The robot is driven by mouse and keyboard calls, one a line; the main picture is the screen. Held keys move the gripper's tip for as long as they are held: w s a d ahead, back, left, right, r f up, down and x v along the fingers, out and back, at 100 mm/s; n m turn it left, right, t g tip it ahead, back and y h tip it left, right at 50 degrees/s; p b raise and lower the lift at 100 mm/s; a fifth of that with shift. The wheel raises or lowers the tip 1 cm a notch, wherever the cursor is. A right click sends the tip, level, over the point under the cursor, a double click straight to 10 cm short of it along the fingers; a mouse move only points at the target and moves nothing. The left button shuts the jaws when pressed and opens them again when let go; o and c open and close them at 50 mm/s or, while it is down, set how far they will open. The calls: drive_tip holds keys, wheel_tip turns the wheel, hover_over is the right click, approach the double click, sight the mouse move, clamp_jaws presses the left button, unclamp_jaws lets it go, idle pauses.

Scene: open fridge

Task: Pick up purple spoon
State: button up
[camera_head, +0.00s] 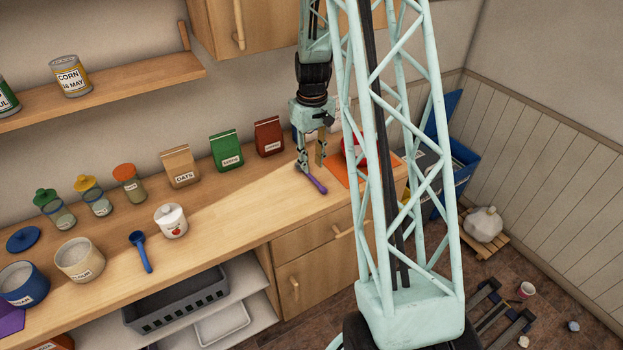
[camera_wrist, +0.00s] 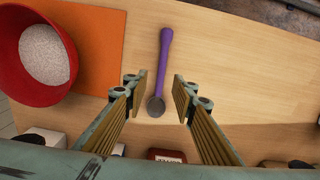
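The purple spoon (camera_wrist: 164,62) lies flat on the wooden counter. In the wrist view its handle points up the picture and its grey bowl end is between the fingers' line. In the head view the spoon (camera_head: 315,182) lies just below my gripper near the right end of the counter. My gripper (camera_wrist: 160,92) is open, with one finger on each side of the spoon and nothing held. In the head view my gripper (camera_head: 309,168) points down; whether its tips touch the counter cannot be told.
A red bowl (camera_wrist: 25,70) with pale grains stands on an orange mat (camera_wrist: 100,35) beside the spoon. Packets, including a red one (camera_head: 269,137) and a green one (camera_head: 226,151), stand along the wall. A blue spoon (camera_head: 142,252) and white jar (camera_head: 171,221) are farther left. The counter around the purple spoon is clear.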

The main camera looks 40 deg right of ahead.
sight(311, 176)
drive_tip(key=shift+a+f+b, duration=0.1)
drive_tip(key=shift+f+b, duration=0.25)
drive_tip(key=shift+f, duration=2.25)
clamp_jaws()
